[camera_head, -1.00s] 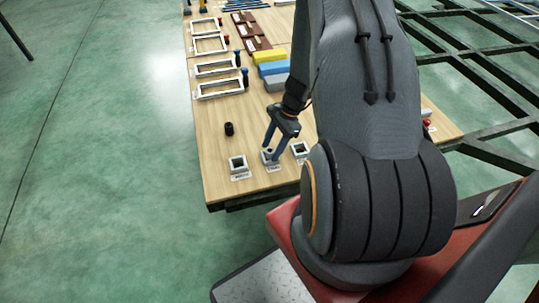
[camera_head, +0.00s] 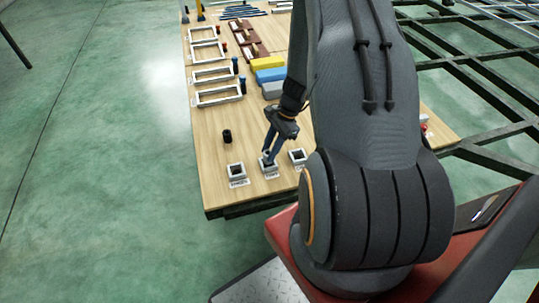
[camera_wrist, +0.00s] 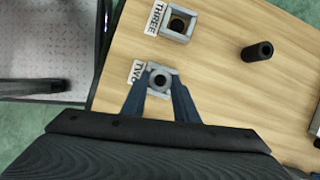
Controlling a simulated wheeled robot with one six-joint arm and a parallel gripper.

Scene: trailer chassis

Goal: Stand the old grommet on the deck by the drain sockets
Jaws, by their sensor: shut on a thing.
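My gripper (camera_wrist: 161,88) points down at the middle drain socket (camera_head: 268,170), labelled TWO. In the head view my gripper (camera_head: 268,156) hides most of the grommet. Another socket (camera_head: 298,157) stands on the other side. A black cylindrical piece (camera_head: 227,136) stands upright on the wooden deck; it shows in the wrist view (camera_wrist: 257,51).
The wooden deck (camera_head: 213,178) has bare room left of the sockets and around the black piece. White frames (camera_head: 219,95), and yellow, blue and grey blocks (camera_head: 270,76) lie farther back. The deck's front edge is close to the sockets.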

